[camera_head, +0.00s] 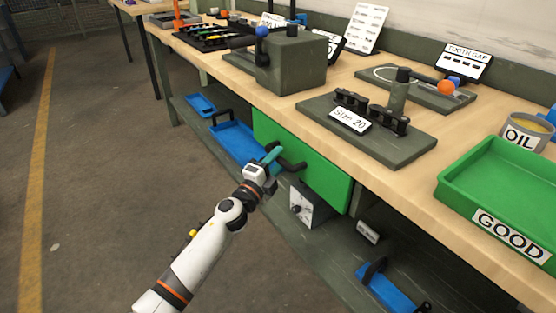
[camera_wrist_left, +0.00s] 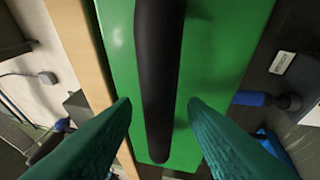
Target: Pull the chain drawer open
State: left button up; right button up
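The chain drawer has a green front (camera_head: 318,172) under the bench top in the head view. Its black bar handle (camera_head: 291,165) sticks out from the front. My left gripper (camera_head: 272,155) is at the handle's left part. In the left wrist view the green front (camera_wrist_left: 220,60) fills the middle, and the black handle (camera_wrist_left: 158,70) runs lengthwise between the two teal fingers of my left gripper (camera_wrist_left: 160,104). The fingers are open, with a gap on each side of the handle. My right gripper is not in view.
Above the drawer, the wooden bench top (camera_head: 235,68) carries a grey block (camera_head: 292,65), a "Size 20" chain fixture (camera_head: 385,140) and a green "GOOD" tray (camera_head: 505,165). Blue trays (camera_head: 238,142) and a dial box (camera_head: 302,204) sit on the lower shelf. The floor (camera_head: 110,150) left of the bench is clear.

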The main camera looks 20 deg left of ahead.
pick_arm(q)
jog(key=shift+w+d+r, duration=0.15)
jog(key=shift+w, duration=0.35)
grip_shut()
